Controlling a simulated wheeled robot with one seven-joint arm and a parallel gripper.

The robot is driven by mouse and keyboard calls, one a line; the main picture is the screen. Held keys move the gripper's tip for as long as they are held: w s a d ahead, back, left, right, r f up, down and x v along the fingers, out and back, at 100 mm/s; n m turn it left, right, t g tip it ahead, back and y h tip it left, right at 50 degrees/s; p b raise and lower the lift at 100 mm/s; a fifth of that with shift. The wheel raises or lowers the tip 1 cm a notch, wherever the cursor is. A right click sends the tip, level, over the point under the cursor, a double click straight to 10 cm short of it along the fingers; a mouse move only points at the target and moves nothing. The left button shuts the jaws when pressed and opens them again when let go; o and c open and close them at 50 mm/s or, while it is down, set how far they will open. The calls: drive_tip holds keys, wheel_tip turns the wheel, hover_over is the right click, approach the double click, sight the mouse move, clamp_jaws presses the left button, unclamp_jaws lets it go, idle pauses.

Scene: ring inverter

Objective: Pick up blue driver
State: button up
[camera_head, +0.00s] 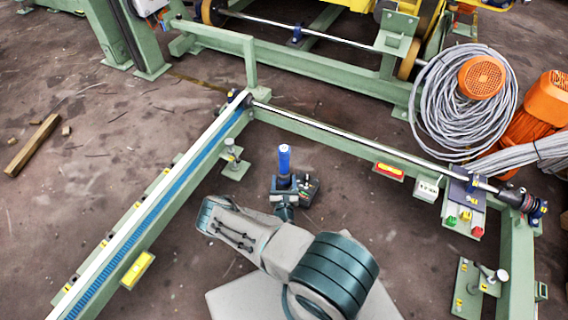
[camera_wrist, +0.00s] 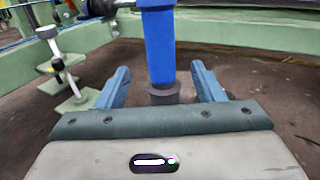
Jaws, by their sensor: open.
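The blue driver (camera_wrist: 158,45) stands upright in the wrist view, a blue cylinder with a dark collar at its lower end. My gripper (camera_wrist: 160,70) is open, with one blue finger on each side of the driver and a visible gap on both sides. In the camera_head view the blue driver (camera_head: 284,160) rises at the far end of my arm, inside the green frame. My gripper (camera_head: 285,186) is small there and its fingers are hard to make out.
A green frame with a blue-striped rail (camera_head: 150,215) runs along the left, and a metal rod (camera_head: 350,135) crosses behind. A small green stand (camera_head: 233,160) is left of the driver. Coiled grey cable (camera_head: 440,110) and orange motors (camera_head: 535,105) are at the right.

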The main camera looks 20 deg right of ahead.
sight(284, 166)
drive_tip(key=b+x, duration=0.3)
drive_tip(key=x, duration=0.6)
drive_tip(key=shift+r, duration=0.1)
drive_tip(key=c, duration=1.1)
drive_tip(key=shift+r, duration=0.1)
drive_tip(key=shift+c, duration=0.4)
drive_tip(key=shift+r, duration=0.1)
